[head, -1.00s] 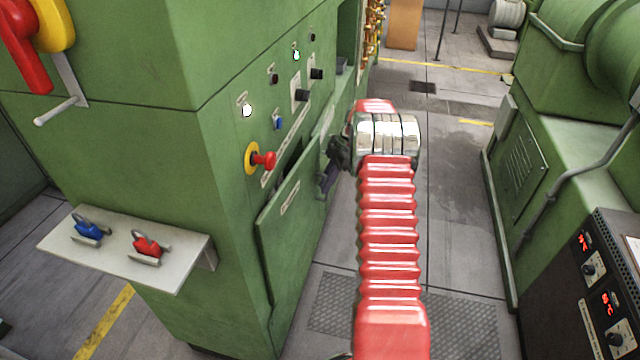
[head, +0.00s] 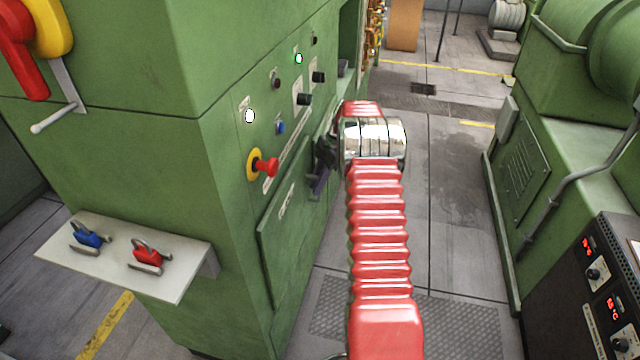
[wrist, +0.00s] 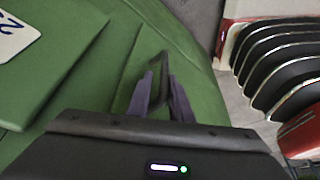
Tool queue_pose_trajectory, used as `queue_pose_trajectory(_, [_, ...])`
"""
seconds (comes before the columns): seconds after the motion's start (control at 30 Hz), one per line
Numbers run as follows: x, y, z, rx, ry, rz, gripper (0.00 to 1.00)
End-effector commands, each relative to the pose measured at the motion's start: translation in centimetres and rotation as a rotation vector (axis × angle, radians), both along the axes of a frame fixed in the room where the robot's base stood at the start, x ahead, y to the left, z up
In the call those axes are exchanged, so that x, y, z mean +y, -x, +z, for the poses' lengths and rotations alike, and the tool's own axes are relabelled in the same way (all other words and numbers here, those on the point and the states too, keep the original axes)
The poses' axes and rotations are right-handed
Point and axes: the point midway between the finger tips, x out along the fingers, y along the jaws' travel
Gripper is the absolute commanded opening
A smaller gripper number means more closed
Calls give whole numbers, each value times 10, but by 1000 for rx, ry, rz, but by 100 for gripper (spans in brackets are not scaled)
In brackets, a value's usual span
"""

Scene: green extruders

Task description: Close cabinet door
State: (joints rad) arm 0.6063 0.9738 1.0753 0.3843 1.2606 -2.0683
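The green cabinet door (head: 283,232) with a small white label is on the lower right face of the green cabinet (head: 228,190) in the head view. It sits close to flush with that face; I cannot tell whether it is fully shut. My gripper (head: 321,181) is at the door's far edge, partly hidden by my wrist. In the wrist view, the two purple-grey fingers of my gripper (wrist: 160,90) stand apart, with a thin dark bar, maybe a handle, between or just behind them. Contact with the door is unclear. Green panels fill the left of that view.
A red emergency button (head: 266,166) and several knobs and lamps sit above the door. A shelf (head: 180,288) with blue and red padlocks juts from the cabinet's left face. Green machinery (head: 590,150) stands at the right. The floor aisle (head: 455,220) between is clear.

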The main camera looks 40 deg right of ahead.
Motion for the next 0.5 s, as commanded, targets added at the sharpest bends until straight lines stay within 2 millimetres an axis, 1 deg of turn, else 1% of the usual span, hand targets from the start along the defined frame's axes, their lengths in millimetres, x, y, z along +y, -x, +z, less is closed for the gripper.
queue_pose_trajectory(0.03, [2,-2,0,-3,-1,0,27])
queue_pose_trajectory(0.07, [2,-1,0,-3,-1,0,29])
queue_pose_trajectory(0.33, [1,-2,1,-4,-1,-2,29])
queue_pose_trajectory(0.5, [-4,-1,11,-7,1,-2,29])
